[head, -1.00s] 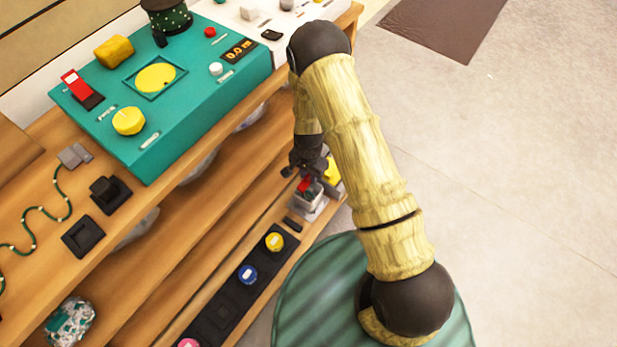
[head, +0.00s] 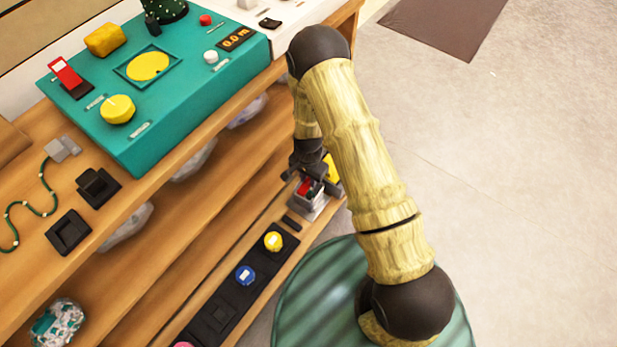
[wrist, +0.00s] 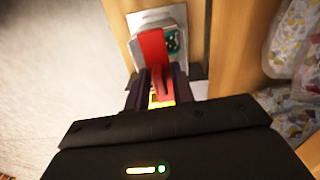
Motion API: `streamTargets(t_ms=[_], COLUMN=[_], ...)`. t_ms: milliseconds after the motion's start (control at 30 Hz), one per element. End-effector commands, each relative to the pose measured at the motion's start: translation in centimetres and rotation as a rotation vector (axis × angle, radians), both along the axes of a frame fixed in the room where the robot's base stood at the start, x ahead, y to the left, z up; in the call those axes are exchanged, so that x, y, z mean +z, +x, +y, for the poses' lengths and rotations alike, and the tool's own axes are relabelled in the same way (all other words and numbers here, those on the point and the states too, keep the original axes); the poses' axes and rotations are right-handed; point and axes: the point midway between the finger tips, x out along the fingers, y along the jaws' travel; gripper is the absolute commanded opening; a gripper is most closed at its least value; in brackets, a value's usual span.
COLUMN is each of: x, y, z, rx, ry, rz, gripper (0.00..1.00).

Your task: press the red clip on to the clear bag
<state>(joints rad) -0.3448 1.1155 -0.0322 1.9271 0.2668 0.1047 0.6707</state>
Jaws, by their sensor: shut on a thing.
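My gripper (head: 308,176) is low beside the shelf unit, over a small grey box (head: 306,203). The clip also shows as a small red patch (head: 304,186) in the head view, partly hidden by the gripper. Clear bags lie on the shelf under the top, one at the left (head: 128,224) and another farther back (head: 194,160). Their fronts are partly hidden.
A teal console (head: 190,85) stands on the wooden top. A black strip (head: 225,300) with coloured round pieces lies on the lower shelf. A bag with patterned contents (head: 62,322) is at lower left; similar bags (wrist: 295,60) show at the wrist view's right. Open floor lies right.

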Motion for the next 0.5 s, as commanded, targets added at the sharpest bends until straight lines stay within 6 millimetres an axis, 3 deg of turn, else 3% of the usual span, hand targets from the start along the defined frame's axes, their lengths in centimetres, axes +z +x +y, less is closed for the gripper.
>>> streamTargets(t_ms=[200,500], x=[-1.25,-1.33], y=[0.00,0.01], z=[-0.02,0.00], rx=[0.000,0.000], ry=[0.000,0.000], rz=[0.000,0.000], gripper=[0.03,0.03])
